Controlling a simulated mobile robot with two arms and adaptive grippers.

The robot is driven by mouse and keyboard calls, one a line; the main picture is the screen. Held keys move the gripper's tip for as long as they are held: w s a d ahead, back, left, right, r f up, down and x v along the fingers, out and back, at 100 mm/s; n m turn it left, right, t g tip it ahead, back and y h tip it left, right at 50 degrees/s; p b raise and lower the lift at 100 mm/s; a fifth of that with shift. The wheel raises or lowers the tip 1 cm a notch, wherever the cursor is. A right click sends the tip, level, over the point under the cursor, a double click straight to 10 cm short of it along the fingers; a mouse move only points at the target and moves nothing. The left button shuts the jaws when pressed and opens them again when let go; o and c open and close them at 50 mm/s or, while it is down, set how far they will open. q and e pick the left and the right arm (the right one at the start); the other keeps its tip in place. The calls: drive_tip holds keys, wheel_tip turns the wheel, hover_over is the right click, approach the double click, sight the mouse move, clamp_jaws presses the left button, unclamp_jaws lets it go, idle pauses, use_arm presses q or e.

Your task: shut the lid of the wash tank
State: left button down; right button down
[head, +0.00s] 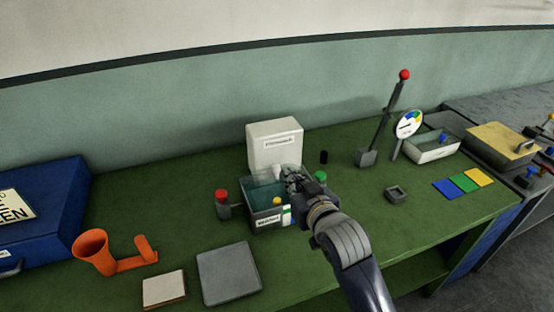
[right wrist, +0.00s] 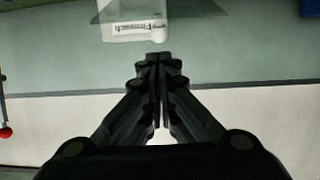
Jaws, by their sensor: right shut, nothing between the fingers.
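The wash tank (head: 262,218) is a small dark box with a white label on its front, standing mid-table. A see-through greenish panel, seemingly its lid (head: 262,178), stands tilted up at the tank, in front of a white box; its exact angle is hard to tell. In the right wrist view a clear panel (right wrist: 205,8) shows at the top edge. My right gripper (head: 291,174) is at the tank's right side, by the panel; I cannot tell whether they touch. Its fingers (right wrist: 157,62) are closed together and empty. My arm hides part of the tank. My left gripper is not in view.
The white box (head: 274,146) stands right behind the tank. A red-topped post (head: 222,203) is at its left, a green knob (head: 320,177) at its right. A grey plate (head: 229,273) and orange funnel piece (head: 92,250) lie front left. A tall red-tipped lever (head: 384,122) stands at right.

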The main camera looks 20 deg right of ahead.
wheel_tip(320, 180, up, 4)
drive_tip(key=w+t, duration=0.1)
drive_tip(key=w, duration=0.1)
drive_tip(key=p, duration=0.2)
hover_over(277, 171)
drive_tip(key=w, duration=0.2)
drive_tip(key=shift+s+f, duration=0.1)
drive_tip(key=shift+f, duration=0.6)
drive_tip(key=f, duration=0.1)
drive_tip(key=s+f+p, duration=0.1)
drive_tip(key=f, duration=0.1)
drive_tip(key=shift+s+f, duration=0.4)
drive_tip(key=shift+w, duration=0.1)
drive_tip(key=shift+f, duration=0.1)
